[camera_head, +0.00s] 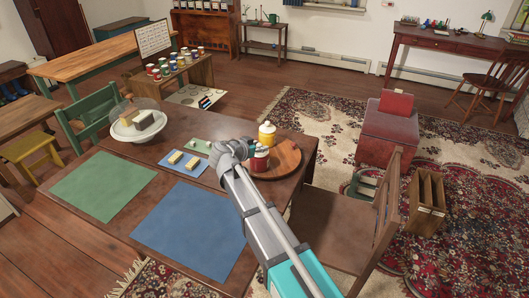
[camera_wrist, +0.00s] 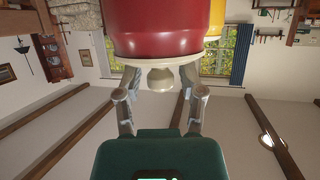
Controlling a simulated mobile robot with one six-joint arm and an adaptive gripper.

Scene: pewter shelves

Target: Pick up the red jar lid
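The red jar (camera_head: 262,165) stands on a round wooden tray (camera_head: 289,158) on the table, partly hidden by my arm. In the wrist view the red jar (camera_wrist: 165,25) appears upside down. Its lid (camera_wrist: 160,75) is cream with a rounded knob and sits on the jar. My gripper (camera_wrist: 160,83) is open, with one finger on each side of the knob. A gap shows between each finger and the knob. In the head view my gripper (camera_head: 246,148) is beside the jar's top; its fingertips are hard to make out.
A yellow jar (camera_head: 267,135) stands just behind the red one. A small blue mat (camera_head: 190,172) with yellow blocks, a domed cake stand (camera_head: 136,130) and large green (camera_head: 100,188) and blue (camera_head: 185,228) mats lie to the left. A wooden chair (camera_head: 385,205) stands close at the right.

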